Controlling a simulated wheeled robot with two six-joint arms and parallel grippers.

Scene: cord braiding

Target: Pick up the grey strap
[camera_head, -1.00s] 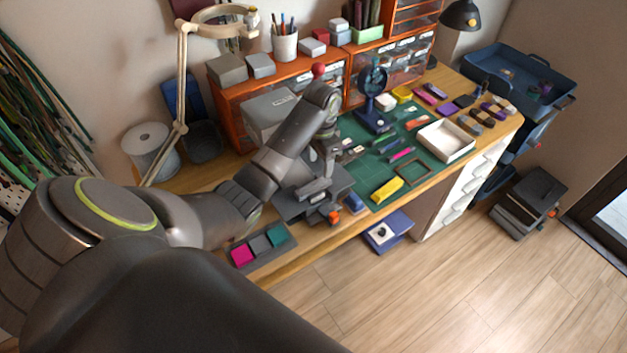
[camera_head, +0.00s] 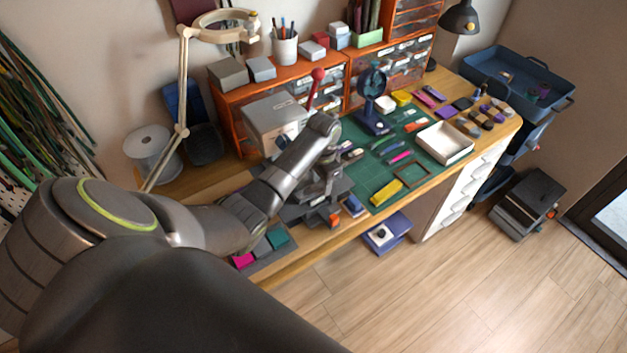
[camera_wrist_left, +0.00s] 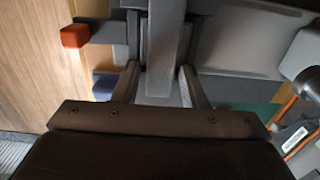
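The task's grey strap cannot be told for sure. A small grey piece (camera_head: 262,247) lies between a pink piece (camera_head: 243,260) and a teal piece (camera_head: 277,236) in a dark tray at the front left of the bench, partly behind my left arm. My left gripper (camera_head: 324,188) points down over a dark grey bench device (camera_head: 295,213), right of that tray. In the left wrist view its two fingers (camera_wrist_left: 158,88) are apart. A grey bar (camera_wrist_left: 166,45) runs between or beyond them; contact cannot be told. My right gripper is out of view.
A grey box with a red-knobbed lever (camera_head: 317,76) stands behind my arm. A green mat (camera_head: 365,165) with a yellow block (camera_head: 387,192) and a white tray (camera_head: 445,143) lie to the right.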

